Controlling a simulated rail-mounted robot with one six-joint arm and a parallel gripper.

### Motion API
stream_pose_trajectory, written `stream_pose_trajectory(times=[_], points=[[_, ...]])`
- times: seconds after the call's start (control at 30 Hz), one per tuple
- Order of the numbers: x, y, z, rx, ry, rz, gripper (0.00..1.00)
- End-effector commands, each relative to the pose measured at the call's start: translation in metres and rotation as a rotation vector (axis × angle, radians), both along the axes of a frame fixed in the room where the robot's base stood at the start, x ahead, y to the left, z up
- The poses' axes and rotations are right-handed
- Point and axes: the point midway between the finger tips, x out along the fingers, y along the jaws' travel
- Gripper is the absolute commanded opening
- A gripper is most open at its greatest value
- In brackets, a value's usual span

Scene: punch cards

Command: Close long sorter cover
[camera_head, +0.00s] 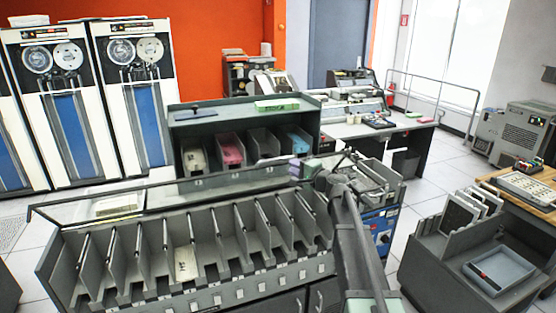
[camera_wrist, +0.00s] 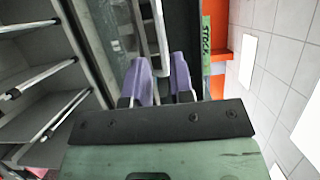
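The long sorter cover (camera_head: 160,198) is a thin frame with a clear pane. It stands raised along the back of the sorter (camera_head: 60,262), above a row of open card pockets. In the wrist view, the cover's pane (camera_wrist: 112,38) and frame run beside the pockets. My gripper (camera_head: 303,169) is at the cover's right end; its purple fingers also show in the wrist view (camera_wrist: 163,75). The fingers stand apart with a visible gap. A pale metal bar (camera_wrist: 160,35) reaches to between the fingertips; firm contact with it is not visible.
A cabinet with card bins (camera_head: 245,122) stands close behind the cover. One pocket holds a pale card (camera_head: 186,262). A grey cart (camera_head: 470,265) with a tray is at right. A desk (camera_head: 365,128) stands behind. Floor shows between sorter and cart.

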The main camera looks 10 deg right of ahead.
Motion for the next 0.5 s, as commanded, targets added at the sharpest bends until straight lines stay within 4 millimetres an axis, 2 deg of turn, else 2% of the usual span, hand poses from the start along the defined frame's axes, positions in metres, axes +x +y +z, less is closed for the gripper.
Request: stream_pose_trajectory(times=[0.1,0.3,0.5], points=[[0.028,0.015,0.0,0.0,0.001,0.003,0.22],[0.063,0.037,0.0,-0.001,0.0,0.003,0.22],[0.074,0.045,0.0,-0.001,0.0,0.002,0.22]])
